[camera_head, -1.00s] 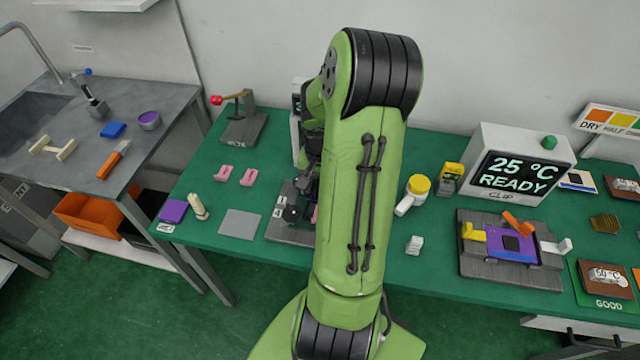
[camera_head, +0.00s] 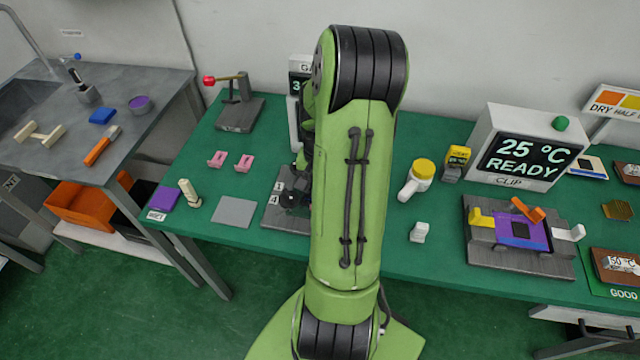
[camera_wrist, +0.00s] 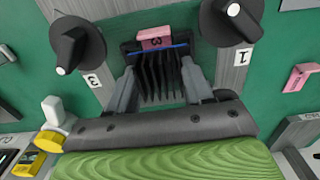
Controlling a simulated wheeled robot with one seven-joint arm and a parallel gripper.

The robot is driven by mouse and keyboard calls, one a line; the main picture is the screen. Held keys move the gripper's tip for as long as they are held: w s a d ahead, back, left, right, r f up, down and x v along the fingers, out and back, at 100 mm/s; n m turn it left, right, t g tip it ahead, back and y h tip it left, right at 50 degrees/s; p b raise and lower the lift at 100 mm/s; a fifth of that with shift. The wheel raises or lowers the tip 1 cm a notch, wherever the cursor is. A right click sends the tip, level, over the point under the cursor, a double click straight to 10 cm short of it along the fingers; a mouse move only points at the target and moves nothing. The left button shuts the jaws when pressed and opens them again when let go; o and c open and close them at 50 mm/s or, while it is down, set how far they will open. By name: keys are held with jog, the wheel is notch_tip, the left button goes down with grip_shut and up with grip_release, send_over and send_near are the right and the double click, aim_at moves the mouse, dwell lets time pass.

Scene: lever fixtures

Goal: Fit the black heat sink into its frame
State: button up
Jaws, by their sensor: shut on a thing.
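The black finned heat sink (camera_wrist: 160,80) is between the two grey fingers of my gripper (camera_wrist: 160,88) in the wrist view, and the gripper is shut on it. A pink piece marked 3 (camera_wrist: 155,39) and a thin blue strip lie at its far edge, with dark edging around that end. It is over a grey fixture with black knobs (camera_wrist: 78,45) and (camera_wrist: 231,18), labelled 3 and 1. I cannot tell whether the heat sink is seated. In the head view my arm hides the gripper, the heat sink and most of the numbered fixture (camera_head: 272,213).
A red-knobbed lever stand (camera_head: 240,115) is behind. To the right are a yellow-capped bottle (camera_head: 418,178), a white block (camera_head: 419,232) and a clip station with a purple board (camera_head: 520,232).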

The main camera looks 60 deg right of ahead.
jog(key=shift+f+b, duration=0.7)
jog(key=shift+f, duration=0.15)
dwell(0.6)
jog(key=o, duration=1.2)
jog(key=shift+o, duration=0.2)
notch_tip(320, 180, up, 16)
jog(key=p, duration=0.4)
jog(key=shift+f, duration=0.15)
